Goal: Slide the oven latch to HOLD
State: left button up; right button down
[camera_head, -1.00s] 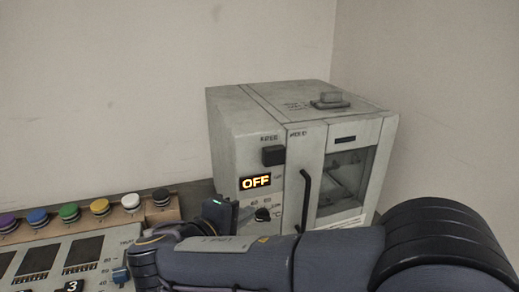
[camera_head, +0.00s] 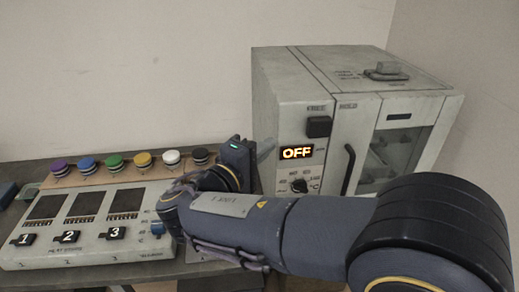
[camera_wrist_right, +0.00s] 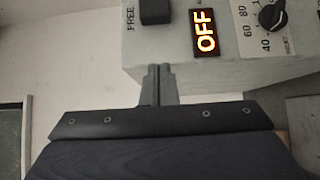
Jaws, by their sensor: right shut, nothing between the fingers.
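The oven (camera_head: 290,85) is a worn pale-grey box with a glazed door, standing at the right in the head view. Its latch is a black block (camera_head: 319,126) on the front, below the word FREE and left of the word HOLD. In the right wrist view the latch (camera_wrist_right: 155,11) shows at the top edge, partly cut off, beside FREE. My right gripper (camera_wrist_right: 158,72) is shut and empty, its fingertips pointing toward the oven front near the latch. In the head view the right gripper (camera_head: 266,150) is left of the lit OFF display. My left gripper is not in view.
The OFF display (camera_head: 297,153) and a black dial (camera_head: 299,186) sit below the latch. A dark door handle (camera_head: 348,169) stands out to their right.

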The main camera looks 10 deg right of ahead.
aim_at(306, 127)
jog(key=p+x, duration=0.1)
jog(key=x, duration=0.4)
jog(key=shift+w+d+r, duration=0.15)
jog(key=shift+d, duration=0.2)
jog(key=shift+d+p, duration=0.45)
jog(key=shift+d, duration=1.25)
